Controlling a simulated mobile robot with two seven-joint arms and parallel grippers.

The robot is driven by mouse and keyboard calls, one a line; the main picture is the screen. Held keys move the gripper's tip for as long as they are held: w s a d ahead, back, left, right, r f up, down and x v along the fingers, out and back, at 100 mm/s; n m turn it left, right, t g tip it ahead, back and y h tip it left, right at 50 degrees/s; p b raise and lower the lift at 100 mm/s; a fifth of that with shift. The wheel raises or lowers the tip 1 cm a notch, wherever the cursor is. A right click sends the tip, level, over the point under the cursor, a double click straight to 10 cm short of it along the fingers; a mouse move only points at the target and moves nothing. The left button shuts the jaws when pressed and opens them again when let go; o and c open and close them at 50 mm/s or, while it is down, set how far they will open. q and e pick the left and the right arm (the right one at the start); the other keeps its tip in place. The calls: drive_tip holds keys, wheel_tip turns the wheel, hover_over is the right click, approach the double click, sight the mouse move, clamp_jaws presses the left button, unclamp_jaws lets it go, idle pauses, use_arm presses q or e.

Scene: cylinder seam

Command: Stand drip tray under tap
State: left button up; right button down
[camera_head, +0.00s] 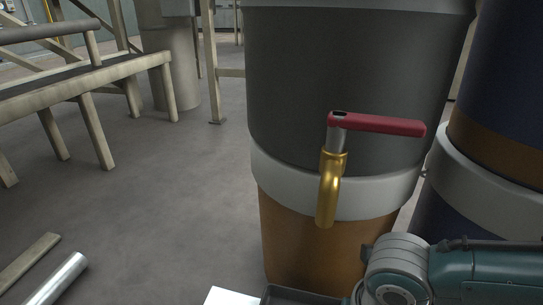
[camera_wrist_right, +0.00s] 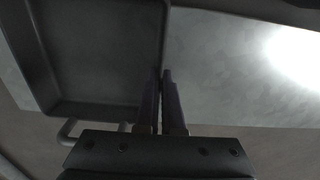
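The tap has a brass spout (camera_head: 326,190) pointing down and a red lever (camera_head: 378,124) pointing right. It sits on a large grey and orange cylinder. The dark drip tray (camera_head: 300,297) shows only as a strip at the bottom edge of the head view, below the tap. In the right wrist view the shallow rectangular tray (camera_wrist_right: 95,50) fills the upper left. My right gripper (camera_wrist_right: 161,72) has its two fingers close together on the tray's right-hand wall, which runs between the tips. My left gripper is in neither view.
A pale metal surface (camera_wrist_right: 215,75) with a bright glare lies beside the tray; a white corner (camera_head: 230,297) shows in the head view. A dark blue cylinder (camera_head: 510,80) stands at the right. Wooden frames (camera_head: 90,80) stand at the left. A metal pipe (camera_head: 58,280) lies on open floor.

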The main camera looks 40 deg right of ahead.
drive_tip(key=shift+w+d+f, duration=0.1)
drive_tip(key=shift+f, duration=0.2)
drive_tip(key=shift+r, duration=0.15)
drive_tip(key=c, duration=1.5)
unclamp_jaws()
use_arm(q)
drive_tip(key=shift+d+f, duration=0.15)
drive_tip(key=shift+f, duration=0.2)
use_arm(e)
drive_tip(key=o, duration=0.5)
drive_tip(key=shift+c, duration=0.2)
